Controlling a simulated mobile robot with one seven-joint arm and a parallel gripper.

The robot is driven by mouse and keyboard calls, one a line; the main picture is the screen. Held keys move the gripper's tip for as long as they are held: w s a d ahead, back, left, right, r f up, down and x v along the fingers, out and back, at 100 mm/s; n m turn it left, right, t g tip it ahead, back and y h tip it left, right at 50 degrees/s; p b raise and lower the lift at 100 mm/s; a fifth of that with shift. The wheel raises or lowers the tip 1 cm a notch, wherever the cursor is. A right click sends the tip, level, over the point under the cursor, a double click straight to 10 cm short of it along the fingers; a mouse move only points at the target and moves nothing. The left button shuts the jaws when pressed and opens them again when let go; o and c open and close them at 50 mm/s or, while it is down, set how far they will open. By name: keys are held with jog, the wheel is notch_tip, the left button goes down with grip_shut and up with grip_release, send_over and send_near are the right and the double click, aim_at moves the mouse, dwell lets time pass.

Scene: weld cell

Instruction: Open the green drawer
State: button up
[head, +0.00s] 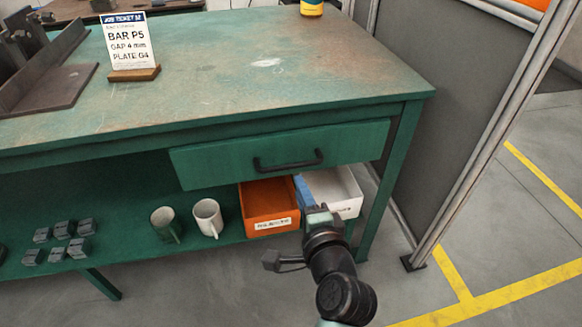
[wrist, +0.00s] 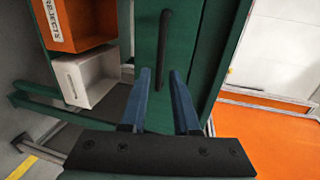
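The green drawer (head: 220,165) sits under the right part of the green bench top, and its front looks shut. Its black bar handle (head: 288,160) runs across the front. My gripper (head: 308,192) is in front of and below the handle in the head view. In the wrist view, the two blue fingers of my gripper (wrist: 161,74) are apart with nothing between them. There the handle (wrist: 160,42) stands lengthwise on the drawer front (wrist: 143,30), beyond the fingertips and roughly between them. The fingers look clear of the handle.
An orange bin (head: 268,200) and a white bin (head: 340,190) stand on the lower shelf under the drawer. Two mugs (head: 208,217) and several grey blocks (head: 60,240) are further left. A grey partition (head: 440,100) stands right of the bench.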

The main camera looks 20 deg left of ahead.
aim_at(292, 168)
jog(key=b+x, duration=0.3)
jog(key=x, duration=0.6)
jog(key=shift+w+a, duration=0.2)
jog(key=shift+w, duration=0.15)
grip_shut()
jog(key=shift+d, duration=0.1)
dwell(0.8)
